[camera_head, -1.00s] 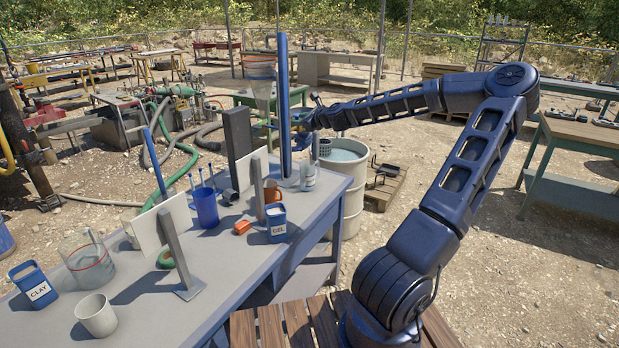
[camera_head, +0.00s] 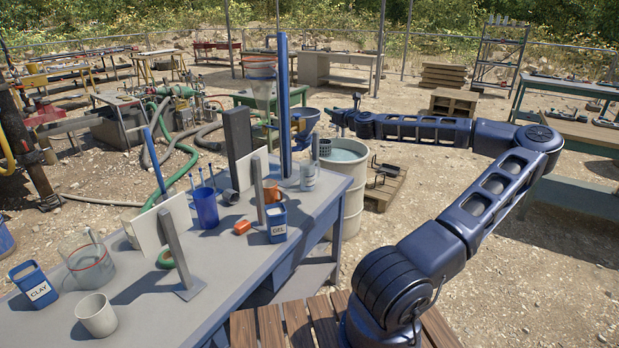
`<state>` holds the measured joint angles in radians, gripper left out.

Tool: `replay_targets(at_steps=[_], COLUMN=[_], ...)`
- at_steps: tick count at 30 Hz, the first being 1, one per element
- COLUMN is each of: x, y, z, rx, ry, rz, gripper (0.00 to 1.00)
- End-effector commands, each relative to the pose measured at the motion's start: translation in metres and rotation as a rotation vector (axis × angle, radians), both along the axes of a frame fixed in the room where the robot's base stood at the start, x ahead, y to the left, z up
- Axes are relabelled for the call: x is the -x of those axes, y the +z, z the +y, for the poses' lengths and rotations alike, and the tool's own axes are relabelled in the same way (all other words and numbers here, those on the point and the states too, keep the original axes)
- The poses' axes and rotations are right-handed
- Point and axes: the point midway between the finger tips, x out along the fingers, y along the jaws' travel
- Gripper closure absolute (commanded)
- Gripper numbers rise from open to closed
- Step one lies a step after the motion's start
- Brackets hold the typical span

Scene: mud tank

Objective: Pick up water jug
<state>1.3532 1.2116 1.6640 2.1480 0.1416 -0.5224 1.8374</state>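A clear jug (camera_head: 88,262) with a red line around it and a thin stick inside stands upright near the left end of the grey bench (camera_head: 225,262). It is the likeliest water jug, though no label shows. A gap separates my gripper from the jug and the bench things. My gripper looks empty, but it is too small to tell how far its fingers are apart.
Near the jug are a blue CLAY tub (camera_head: 34,285), a grey mug (camera_head: 96,315) and an upright white panel (camera_head: 165,225). A blue cup (camera_head: 206,207) and GEL tub (camera_head: 277,223) stand farther right. A water-filled drum (camera_head: 350,180) stands beside the bench.

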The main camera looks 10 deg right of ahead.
Motion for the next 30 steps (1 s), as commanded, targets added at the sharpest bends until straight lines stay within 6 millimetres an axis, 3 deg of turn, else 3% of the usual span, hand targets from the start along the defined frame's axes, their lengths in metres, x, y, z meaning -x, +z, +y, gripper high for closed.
replay_targets(at_steps=[5, 18, 21, 24, 30], x=[0.0, 0.0, 0.0, 0.0, -0.013], y=[-0.06, -0.268, -0.299, -0.317, -0.325], z=[0.001, 0.001, 0.002, 0.001, 0.005], rx=[-0.005, -0.003, -0.001, -0.001, 0.003], ry=[0.003, 0.0, 0.002, 0.001, 0.002], rz=[0.004, 0.004, 0.002, 0.001, -0.001], gripper=[0.69, 0.69, 0.69, 0.69, 0.69])
